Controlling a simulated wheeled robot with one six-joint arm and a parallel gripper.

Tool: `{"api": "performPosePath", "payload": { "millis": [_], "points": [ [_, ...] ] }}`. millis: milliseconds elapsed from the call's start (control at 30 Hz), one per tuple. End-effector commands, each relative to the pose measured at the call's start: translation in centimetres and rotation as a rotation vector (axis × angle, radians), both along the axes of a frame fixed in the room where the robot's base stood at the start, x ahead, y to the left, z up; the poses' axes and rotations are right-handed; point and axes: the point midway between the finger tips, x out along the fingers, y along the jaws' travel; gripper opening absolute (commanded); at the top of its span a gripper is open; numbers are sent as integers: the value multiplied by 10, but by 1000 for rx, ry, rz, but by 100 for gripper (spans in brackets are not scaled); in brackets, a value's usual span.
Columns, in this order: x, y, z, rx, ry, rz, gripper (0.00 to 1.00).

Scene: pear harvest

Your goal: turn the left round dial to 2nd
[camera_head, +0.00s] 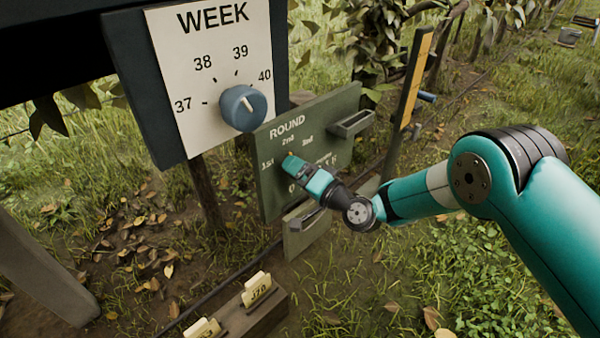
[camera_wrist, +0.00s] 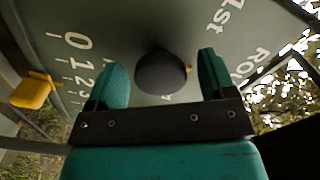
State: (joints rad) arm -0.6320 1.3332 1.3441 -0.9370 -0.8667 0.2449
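The green ROUND board (camera_head: 345,110) carries the labels 1st, 2nd and 3rd. My gripper (camera_head: 297,168) is in front of its dial and hides most of it in the head view. In the wrist view the dial is a dark round knob (camera_wrist: 160,73) between the two fingers of my gripper (camera_wrist: 165,80). The fingers are open, with a small gap seen on each side of the knob. A small orange mark (camera_wrist: 188,69) shows at the knob's right edge. In the head view an orange tip (camera_head: 290,154) shows just below the 2nd label (camera_head: 288,140).
A WEEK panel (camera_head: 185,50) with a blue dial (camera_head: 242,107) stands at upper left, close by. A yellow slider (camera_wrist: 32,92) sits beside a number scale on the board. A wooden box with cards (camera_head: 255,315) is below. A yellow post (camera_head: 412,85) stands right of the board.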

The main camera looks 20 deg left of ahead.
Motion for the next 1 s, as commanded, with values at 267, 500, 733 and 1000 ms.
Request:
{"api": "performPosePath", "payload": {
  "millis": [267,500,733,1000],
  "points": [
    [-2,-10,1,-2,2,-2,77],
    [-20,-55,2,-2,7,-6,77],
    [-34,-87,-8,0,-2,-2,77],
    [-41,-103,-8,0,-2,-2,77]
  ]
}}
